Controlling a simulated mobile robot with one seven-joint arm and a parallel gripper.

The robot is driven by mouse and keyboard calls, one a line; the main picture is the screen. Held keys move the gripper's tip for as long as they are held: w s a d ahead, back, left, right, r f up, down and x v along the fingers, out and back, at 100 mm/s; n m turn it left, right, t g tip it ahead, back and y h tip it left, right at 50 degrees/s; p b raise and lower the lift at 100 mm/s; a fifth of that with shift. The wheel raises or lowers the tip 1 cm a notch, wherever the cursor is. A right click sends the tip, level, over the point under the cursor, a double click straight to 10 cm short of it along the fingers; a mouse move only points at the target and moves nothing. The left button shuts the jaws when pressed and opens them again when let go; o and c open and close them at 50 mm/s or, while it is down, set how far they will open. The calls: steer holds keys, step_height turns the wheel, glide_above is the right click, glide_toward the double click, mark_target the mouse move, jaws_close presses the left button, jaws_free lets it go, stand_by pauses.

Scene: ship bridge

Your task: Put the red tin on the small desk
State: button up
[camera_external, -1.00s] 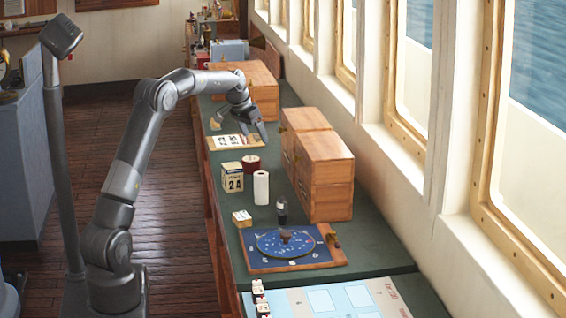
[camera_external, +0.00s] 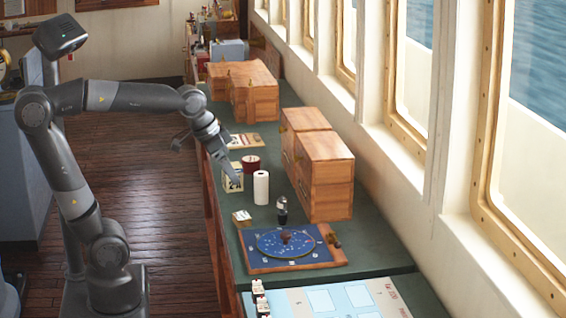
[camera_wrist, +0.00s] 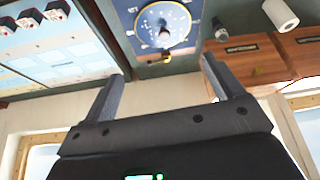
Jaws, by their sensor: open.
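The red tin (camera_external: 251,163) is a short dark red cylinder standing on the green counter, behind a white roll (camera_external: 262,187) and right of a calendar box (camera_external: 232,178). My gripper (camera_external: 205,163) is open and empty, up in the air at the counter's left edge, left of the tin. One finger partly covers the calendar box. In the wrist view my open fingers (camera_wrist: 162,92) have nothing between them, and I do not see the tin there. I cannot tell which surface is the small desk.
Wooden drawer boxes (camera_external: 325,175) stand right of the tin along the windows. A blue dial board (camera_external: 285,247) and a small dark bottle (camera_external: 282,211) are nearer; the board also shows in the wrist view (camera_wrist: 128,14). A blue-grey cabinet (camera_external: 30,175) stands at the left, with open floor between.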

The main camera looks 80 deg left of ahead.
steer(key=shift+o, duration=0.4)
steer(key=s+d+f+m, duration=0.1)
steer(key=s+d+f, duration=0.4)
steer(key=s, duration=0.5)
steer(key=shift+d+f+h, duration=0.25)
steer(key=shift+d+h, duration=0.05)
steer(key=shift+d, duration=0.4)
